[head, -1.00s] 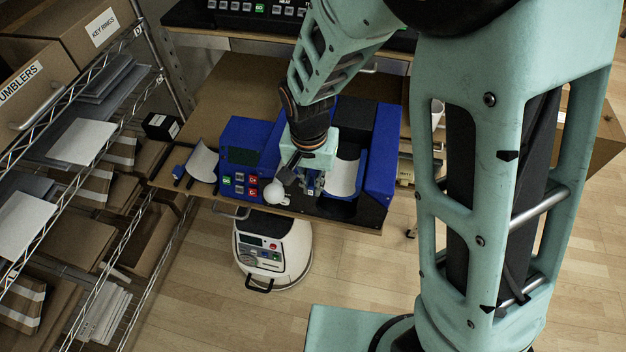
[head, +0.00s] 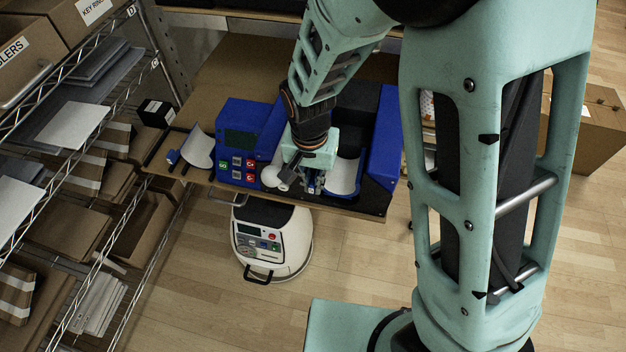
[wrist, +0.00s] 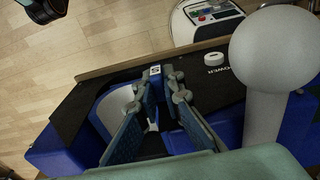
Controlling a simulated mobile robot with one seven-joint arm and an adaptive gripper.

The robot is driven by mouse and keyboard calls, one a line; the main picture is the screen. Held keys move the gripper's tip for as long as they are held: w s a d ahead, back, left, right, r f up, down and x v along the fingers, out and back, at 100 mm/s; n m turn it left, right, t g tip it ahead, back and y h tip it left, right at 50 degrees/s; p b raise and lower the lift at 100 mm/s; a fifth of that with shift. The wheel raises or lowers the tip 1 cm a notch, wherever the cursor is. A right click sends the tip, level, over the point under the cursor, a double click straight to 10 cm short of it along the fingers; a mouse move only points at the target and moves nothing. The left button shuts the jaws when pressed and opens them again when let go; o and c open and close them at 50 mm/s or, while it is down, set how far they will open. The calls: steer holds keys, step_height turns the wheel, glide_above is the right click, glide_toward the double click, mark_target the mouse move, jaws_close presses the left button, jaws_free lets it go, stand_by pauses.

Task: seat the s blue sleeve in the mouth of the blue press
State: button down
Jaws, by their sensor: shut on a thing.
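The blue press (head: 385,140) stands on a brown table. My gripper (head: 308,184) is at the press's front; in the wrist view its fingers (wrist: 153,100) are shut on the small blue tab, labelled S, of the s blue sleeve (wrist: 155,70). The sleeve's curved white lining (head: 343,177) shows just right of my gripper in the head view, low between the press's blue blocks. It lies at the press mouth, but I cannot tell whether it is fully seated. My fingers and hand hide part of the tab and mouth.
A white ball-ended lever (head: 273,177) stands close left of my gripper. Another blue sleeve with a white lining (head: 200,150) lies on a rack at the left, near a small black box (head: 157,113). A wire shelf stands further left. A white floor machine (head: 270,243) is below.

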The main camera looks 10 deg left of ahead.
steer(key=shift+f+b, duration=1.15)
steer(key=shift+f, duration=0.55)
steer(key=c, duration=0.6)
jaws_free()
steer(key=shift+r, duration=0.15)
